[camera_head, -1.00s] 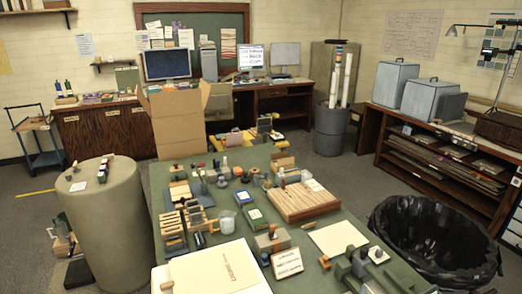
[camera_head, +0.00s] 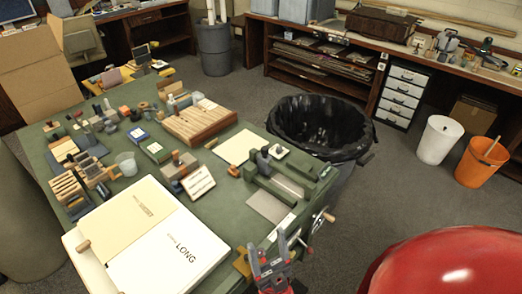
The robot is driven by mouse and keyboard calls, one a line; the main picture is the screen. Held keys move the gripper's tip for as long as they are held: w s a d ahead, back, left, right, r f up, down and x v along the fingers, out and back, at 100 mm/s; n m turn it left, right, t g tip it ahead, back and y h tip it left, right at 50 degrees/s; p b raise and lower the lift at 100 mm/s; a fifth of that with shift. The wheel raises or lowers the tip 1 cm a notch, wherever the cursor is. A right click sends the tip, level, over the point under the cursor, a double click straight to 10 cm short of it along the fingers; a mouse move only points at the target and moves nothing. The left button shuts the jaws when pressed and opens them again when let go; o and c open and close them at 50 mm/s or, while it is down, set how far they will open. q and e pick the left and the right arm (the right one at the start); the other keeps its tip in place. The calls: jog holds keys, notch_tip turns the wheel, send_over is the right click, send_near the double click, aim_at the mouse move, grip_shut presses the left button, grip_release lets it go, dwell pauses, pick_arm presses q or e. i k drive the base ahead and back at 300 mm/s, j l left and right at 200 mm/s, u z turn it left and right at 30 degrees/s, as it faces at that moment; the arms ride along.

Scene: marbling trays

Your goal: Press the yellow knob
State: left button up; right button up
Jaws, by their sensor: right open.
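My right gripper (camera_head: 267,247), grey-tipped with red parts, is at the bottom, by the near corner of the green table (camera_head: 222,262). It is open, with nothing seen between its fingers. A small dull yellow piece (camera_head: 242,262) shows at the table's edge, just left of the gripper and partly hidden by it. I cannot tell whether this is the yellow knob or whether the gripper touches it. No other clear yellow knob shows. My left gripper is out of view.
A grey-green press-like device (camera_head: 285,178) and a crank with a wooden handle (camera_head: 328,217) are at the table's right edge. White folders (camera_head: 165,245) lie to the left. A large red rounded thing (camera_head: 450,270) fills the bottom right. A black-lined bin (camera_head: 320,128) stands beyond the table.

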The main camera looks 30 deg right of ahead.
aim_at(292, 253)
jog(key=k+z, duration=0.4)
jog(key=k+l+z, duration=0.2)
jog(key=k+z, duration=0.15)
jog(key=k, duration=0.25)
